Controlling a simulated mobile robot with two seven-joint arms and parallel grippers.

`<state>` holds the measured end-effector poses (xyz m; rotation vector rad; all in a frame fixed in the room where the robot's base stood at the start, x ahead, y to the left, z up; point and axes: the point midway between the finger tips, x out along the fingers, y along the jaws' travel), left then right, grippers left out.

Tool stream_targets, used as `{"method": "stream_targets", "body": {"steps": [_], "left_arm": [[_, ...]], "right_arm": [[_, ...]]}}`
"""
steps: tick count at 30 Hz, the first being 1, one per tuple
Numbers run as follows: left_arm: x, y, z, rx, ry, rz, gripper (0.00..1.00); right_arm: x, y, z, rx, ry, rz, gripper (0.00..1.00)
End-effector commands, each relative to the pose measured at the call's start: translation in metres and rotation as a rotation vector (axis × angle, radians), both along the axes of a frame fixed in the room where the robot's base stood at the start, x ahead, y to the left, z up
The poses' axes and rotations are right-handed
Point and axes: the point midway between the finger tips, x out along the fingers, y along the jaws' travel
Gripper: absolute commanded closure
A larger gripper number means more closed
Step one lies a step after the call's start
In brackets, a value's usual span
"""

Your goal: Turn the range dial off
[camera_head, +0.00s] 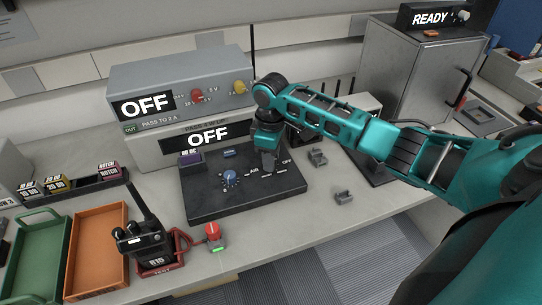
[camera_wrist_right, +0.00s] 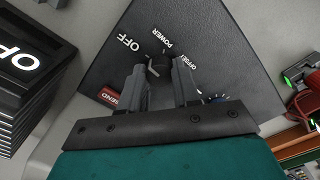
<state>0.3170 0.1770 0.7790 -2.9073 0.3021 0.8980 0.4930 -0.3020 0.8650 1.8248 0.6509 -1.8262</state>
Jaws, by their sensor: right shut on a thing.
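A black test panel (camera_head: 215,205) lies on the bench. My right gripper (camera_head: 267,165) reaches down over its right part, hiding the control under it in the head view. In the right wrist view, my right gripper (camera_wrist_right: 160,75) is shut on a small dark dial (camera_wrist_right: 160,62). The words OFF, POWER and OFFSET are printed around that dial. No label naming it as range is readable. A blue knob (camera_head: 229,177) stands left of the gripper on the same panel. The large display (camera_head: 207,137) behind the panel reads OFF. My left gripper is out of view.
A grey power unit (camera_head: 185,72) stands behind the panel. A handheld radio (camera_head: 145,242) stands at the front left beside an orange tray (camera_head: 92,290) and a green tray (camera_head: 35,285). Small grey brackets (camera_head: 343,197) lie right of the panel. A grey cabinet (camera_head: 385,60) stands at back right.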

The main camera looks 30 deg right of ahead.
Motion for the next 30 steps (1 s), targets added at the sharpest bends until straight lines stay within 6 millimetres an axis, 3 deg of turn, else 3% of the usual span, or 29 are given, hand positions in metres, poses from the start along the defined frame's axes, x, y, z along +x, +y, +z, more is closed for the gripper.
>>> {"method": "stream_targets", "body": {"steps": [21, 22, 30], "left_arm": [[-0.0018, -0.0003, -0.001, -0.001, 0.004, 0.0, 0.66], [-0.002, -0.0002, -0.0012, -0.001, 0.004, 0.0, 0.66], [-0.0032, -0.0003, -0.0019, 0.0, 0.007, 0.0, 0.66]], "right_arm": [[0.0006, -0.0001, 0.0009, 0.0, -0.003, 0.079, 0.99], [0.0006, -0.0001, 0.0009, 0.0, -0.003, 0.079, 0.67], [0.0004, -0.0002, 0.0005, 0.0, -0.001, 0.077, 0.43]]}}
